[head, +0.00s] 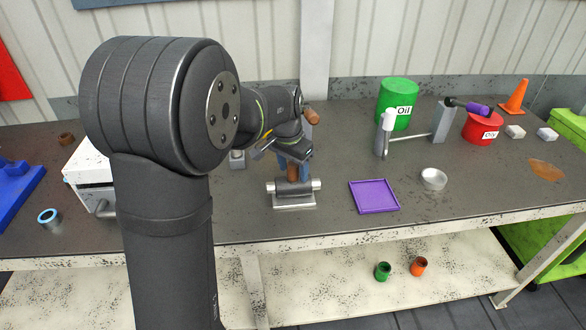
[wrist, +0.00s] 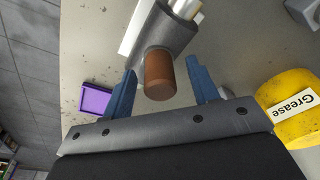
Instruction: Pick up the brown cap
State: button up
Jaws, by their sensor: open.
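The brown cap (wrist: 159,78), a short brown cylinder, shows in the wrist view against the end of a grey cylindrical housing (wrist: 166,35). In the head view the cap (head: 292,172) shows just above the housing, partly hidden by my gripper. My gripper (wrist: 161,67) is open, with one blue finger on each side of the cap and a visible gap to both. In the head view my gripper (head: 293,161) is above the housing, pointing down. The housing lies on a small plate (head: 294,205) with a light shaft through it.
A yellow grease tin (wrist: 295,108) is at the wrist view's right. Green (head: 397,100) and red (head: 483,127) oil cans stand farther back.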

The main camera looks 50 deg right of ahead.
aim_at(296, 165)
jog(key=shift+c, duration=0.4)
jog(key=c, duration=0.9)
jog(key=shift+c, duration=0.3)
jog(key=shift+r, duration=0.55)
jog(key=r, duration=0.2)
jog(key=s+r, duration=0.1)
jog(key=shift+r, duration=0.35)
jog(key=s+a+r, duration=0.1)
jog(key=s+r, duration=0.5)
jog(key=s, duration=0.4)
jog(key=shift+s, duration=0.3)
jog(key=shift+r, duration=0.1)
